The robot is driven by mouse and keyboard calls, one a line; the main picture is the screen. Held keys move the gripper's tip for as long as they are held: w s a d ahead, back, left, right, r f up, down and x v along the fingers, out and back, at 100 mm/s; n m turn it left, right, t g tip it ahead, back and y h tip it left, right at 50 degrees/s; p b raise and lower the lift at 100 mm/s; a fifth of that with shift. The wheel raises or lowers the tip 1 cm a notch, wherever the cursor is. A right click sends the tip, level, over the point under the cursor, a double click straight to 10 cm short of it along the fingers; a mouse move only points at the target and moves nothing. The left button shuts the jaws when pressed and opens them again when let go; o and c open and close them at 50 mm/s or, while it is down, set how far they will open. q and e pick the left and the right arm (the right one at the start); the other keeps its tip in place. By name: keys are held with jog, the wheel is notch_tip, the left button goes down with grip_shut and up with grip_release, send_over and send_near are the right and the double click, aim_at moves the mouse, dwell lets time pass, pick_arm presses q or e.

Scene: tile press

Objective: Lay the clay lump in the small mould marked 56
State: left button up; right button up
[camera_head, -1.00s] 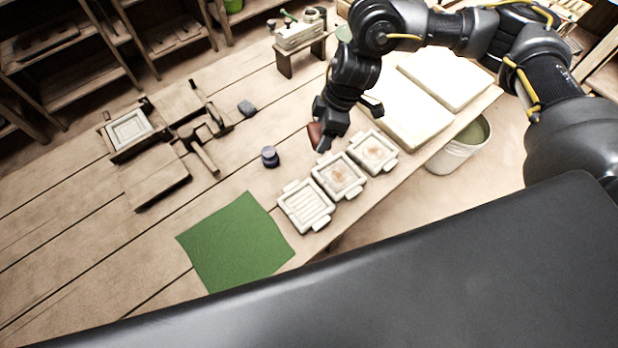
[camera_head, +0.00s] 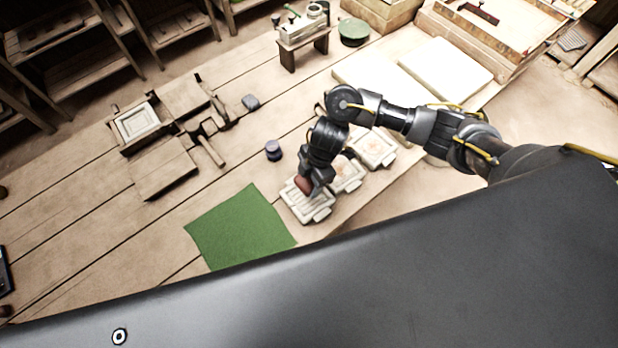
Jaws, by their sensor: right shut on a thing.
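The clay lump (camera_head: 303,185) is a small reddish-brown piece held in my right gripper (camera_head: 306,187), which is shut on it. The gripper is over the nearest of three small pale moulds in a row. This mould (camera_head: 318,211) has a ribbed inside and is partly covered by the gripper. I cannot tell whether the lump touches it. The middle mould (camera_head: 351,180) and the far mould (camera_head: 376,148) have reddish stains and are partly behind my right arm. No mark 56 is readable on any mould. My left gripper is not in view.
A green cloth (camera_head: 238,228) lies left of the moulds. A small dark jar (camera_head: 273,150) stands behind them. A wooden press (camera_head: 165,170) with a framed tile mould is at left. White slabs (camera_head: 444,68) lie at the back right. A grey block (camera_head: 250,102) lies near the press.

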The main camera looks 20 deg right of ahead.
aim_at(309, 188)
notch_tip(309, 188, down, 6)
jog(key=b, duration=0.5)
jog(key=shift+r+b, duration=0.2)
jog(key=shift+b, duration=0.15)
jog(key=shift+f+b, duration=0.5)
jog(key=shift+f, duration=0.4)
jog(key=o, duration=1.2)
jog(key=shift+o, duration=0.2)
jog(key=shift+r, duration=0.1)
jog(key=p+v, duration=0.2)
jog(key=v, duration=0.8)
jog(key=shift+d+r, duration=0.1)
jog(key=shift+r, duration=0.2)
